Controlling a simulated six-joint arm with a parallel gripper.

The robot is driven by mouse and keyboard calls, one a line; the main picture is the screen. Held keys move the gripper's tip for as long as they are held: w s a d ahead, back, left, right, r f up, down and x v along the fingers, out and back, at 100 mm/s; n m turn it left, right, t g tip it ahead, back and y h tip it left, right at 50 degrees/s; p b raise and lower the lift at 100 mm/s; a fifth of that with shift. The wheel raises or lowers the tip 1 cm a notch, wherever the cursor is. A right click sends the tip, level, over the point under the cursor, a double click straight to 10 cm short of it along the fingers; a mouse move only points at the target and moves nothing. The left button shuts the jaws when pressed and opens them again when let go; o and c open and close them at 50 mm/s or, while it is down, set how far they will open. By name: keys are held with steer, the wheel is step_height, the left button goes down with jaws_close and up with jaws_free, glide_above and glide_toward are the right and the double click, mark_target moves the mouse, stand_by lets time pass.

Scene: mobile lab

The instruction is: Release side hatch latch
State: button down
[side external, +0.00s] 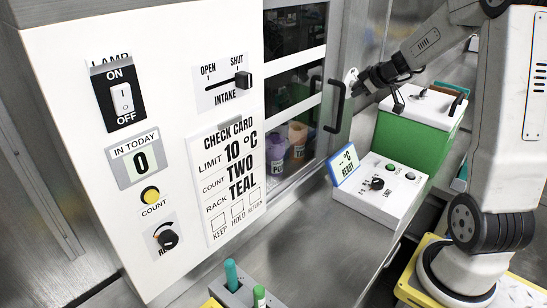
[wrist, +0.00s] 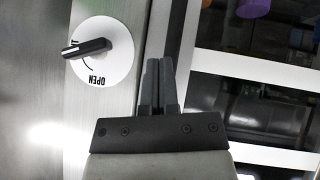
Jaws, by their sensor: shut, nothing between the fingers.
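The latch is a black lever (wrist: 86,47) on a white round dial (wrist: 103,66) with OPEN, upside down in the wrist view, and a curved arrow. The lever lies nearly level there. In the side external view, the dial (side external: 350,76) shows as a small white patch partly hidden by my gripper (side external: 357,88). In the wrist view my gripper (wrist: 158,65) has its two fingers together and empty, right of the dial and apart from the lever in the picture. Its depth from the panel is hard to tell. The hatch door (side external: 292,90) has dark glass and appears closed.
A black bar handle (side external: 335,108) stands out from the door frame, below my gripper. A green box with a white lid (side external: 420,107) and a white control box (side external: 383,190) stand to the right. Purple (side external: 276,155) and orange (side external: 298,139) containers show behind the glass.

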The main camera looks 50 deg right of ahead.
steer(key=shift+s+a+r, duration=0.25)
steer(key=shift+s+a, duration=0.3)
steer(key=shift+s, duration=0.05)
steer(key=shift+s+a+r, duration=0.25)
steer(key=shift+s+a, duration=0.25)
steer(key=shift+s, duration=0.1)
steer(key=shift+s+a+r, duration=0.25)
steer(key=shift+s+a, duration=0.3)
steer(key=shift+s, duration=0.05)
